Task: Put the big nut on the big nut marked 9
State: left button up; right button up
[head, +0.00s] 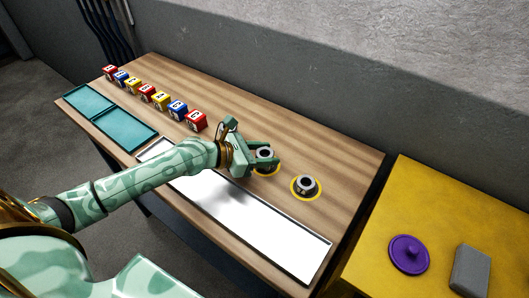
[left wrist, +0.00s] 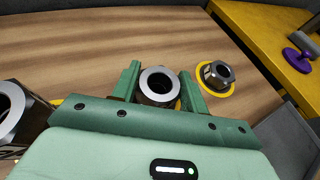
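My left gripper (head: 262,155) is low over the table, its two fingers on either side of a dark nut with a bright metal rim (head: 265,153). In the left wrist view that nut (left wrist: 159,86) sits between the fingers, a yellow ring partly showing beneath it; whether they press on it I cannot tell. A second nut (head: 306,184) stands upright on a yellow ring to the right, apart from the gripper. A third, larger-looking dark nut (left wrist: 8,110) is cut off at the left of the wrist view. No number is legible on any nut. My right gripper is not in view.
A long white tray (head: 318,268) lies along the table's front edge. Teal trays (head: 124,135) and a row of lettered blocks (head: 161,100) are at the left. A yellow table (head: 445,215) with a purple knobbed disc (head: 409,254) and a grey block (head: 470,270) stands at the right.

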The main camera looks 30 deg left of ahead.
pick_arm(q)
jog(key=shift+o, duration=1.4)
jog(key=shift+r, duration=0.2)
jog(key=v, duration=1)
jog(key=shift+s+a+f+p, duration=0.15)
jog(key=shift+s+f+p, duration=0.05)
jog(key=shift+p, duration=0.15)
jog(key=shift+s+a+r, duration=0.4)
jog(key=shift+s, duration=0.1)
jog(key=shift+r, duration=0.1)
